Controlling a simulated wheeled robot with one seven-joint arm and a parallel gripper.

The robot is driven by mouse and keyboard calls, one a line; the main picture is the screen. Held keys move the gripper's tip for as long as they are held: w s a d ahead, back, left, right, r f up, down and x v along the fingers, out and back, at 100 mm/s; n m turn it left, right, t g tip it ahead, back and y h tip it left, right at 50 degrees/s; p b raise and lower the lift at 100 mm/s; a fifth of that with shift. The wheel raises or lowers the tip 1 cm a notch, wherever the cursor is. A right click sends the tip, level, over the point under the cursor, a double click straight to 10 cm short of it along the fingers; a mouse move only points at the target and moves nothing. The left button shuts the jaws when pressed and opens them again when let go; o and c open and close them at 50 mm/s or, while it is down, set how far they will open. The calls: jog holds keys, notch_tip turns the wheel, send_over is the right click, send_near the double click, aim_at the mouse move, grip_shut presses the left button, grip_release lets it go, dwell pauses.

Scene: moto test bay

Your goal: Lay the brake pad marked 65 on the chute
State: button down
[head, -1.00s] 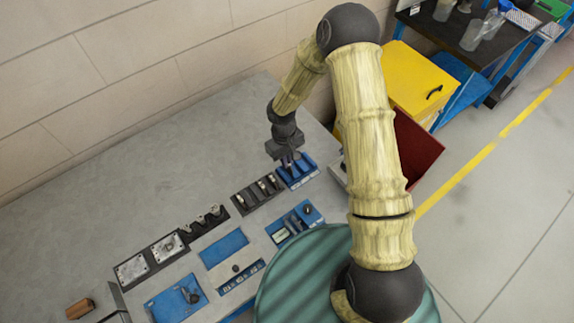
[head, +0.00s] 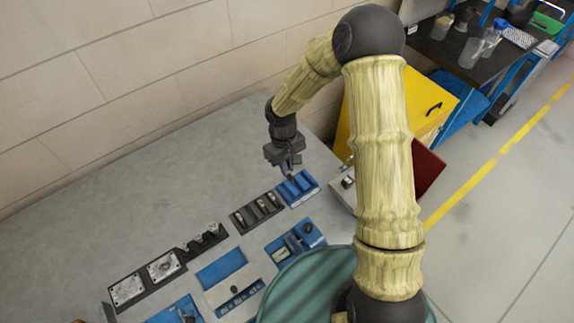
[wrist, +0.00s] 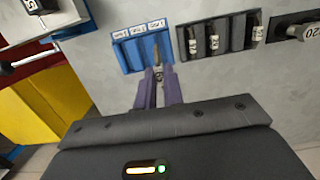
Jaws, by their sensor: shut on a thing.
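My gripper (head: 289,172) hangs over the near-wall side of a blue slotted rack (head: 297,188). In the wrist view its purple fingers (wrist: 158,78) are closed on a small, thin, brownish item (wrist: 157,70), too small to identify. A black block with a white label showing a "5" (wrist: 33,5) lies on a pale grey tray (wrist: 62,27), cut off by the frame; any other digit is hidden. In the head view a dark block (head: 348,182) lies on the pale tray, partly behind my arm. I cannot tell for certain whether this tray is the chute.
A dark rack (head: 256,211) with several small pale-labelled parts stands beside the blue rack. A black part marked 20 (wrist: 306,28) is further right in the wrist view. Blue trays and plates fill the bench front. A red bin (head: 427,168) and yellow cabinet (head: 430,98) stand right.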

jog(key=s+d+r+m+p, duration=0.1)
jog(key=d+r+m+p, duration=0.1)
jog(key=d+m, duration=0.2)
jog(key=s+d+r+m+y+p, duration=0.1)
jog(key=d+m, duration=0.4)
jog(key=d, duration=0.6)
jog(key=s+d+r+m+p, duration=0.3)
jog(key=d+m+p, duration=0.2)
jog(key=d, duration=0.2)
jog(key=shift+d+y, duration=0.3)
jog(key=shift+f+b, duration=2.5)
jog(key=shift+f, duration=0.65)
jog(key=shift+f+b, duration=0.75)
jog(key=shift+f, duration=0.35)
jog(key=c, duration=1.4)
grip_release()
jog(key=shift+c, duration=0.2)
